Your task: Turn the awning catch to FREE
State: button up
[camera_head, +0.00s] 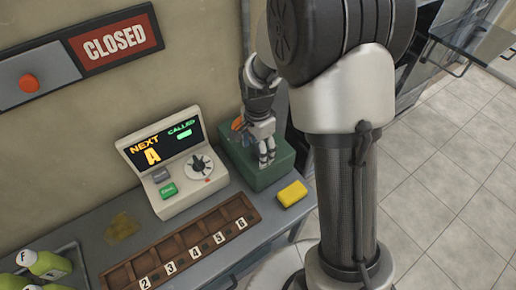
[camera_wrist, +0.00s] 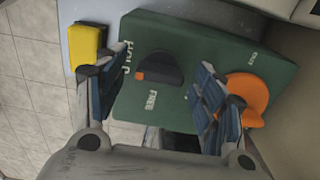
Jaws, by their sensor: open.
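The awning catch is a dark knob (camera_wrist: 160,68) with an orange tip, on the face of a green box (camera_wrist: 165,30). In the wrist view its orange tip points left, towards the word HOLD; the word FREE is below the knob. My gripper (camera_wrist: 158,75) is open, with one finger on each side of the knob and visible gaps between. I cannot tell how far above the box the fingertips are. In the head view my gripper (camera_head: 266,158) is over the green box (camera_head: 268,178) and hides the knob.
An orange round part (camera_wrist: 248,98) is on the green box beside my right finger. A yellow block (camera_head: 292,193) lies beside the box. A console (camera_head: 172,160) with a dial, a numbered wooden tray (camera_head: 180,248) and bottles (camera_head: 45,264) are to the left.

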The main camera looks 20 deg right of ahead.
jog(key=shift+c, duration=0.5)
jog(key=c, duration=1)
jog(key=shift+o, duration=0.2)
jog(key=n+p, duration=0.2)
jog(key=n, duration=0.2)
jog(key=shift+r+n, duration=0.1)
jog(key=shift+n, duration=0.3)
jog(key=n+p, duration=0.1)
jog(key=n, duration=0.3)
jog(key=shift+n, duration=0.3)
jog(key=n+p, duration=0.1)
jog(key=n, duration=0.3)
jog(key=shift+p, duration=0.3)
jog(key=shift+n+p, duration=0.35)
jog(key=shift+n, duration=1.95)
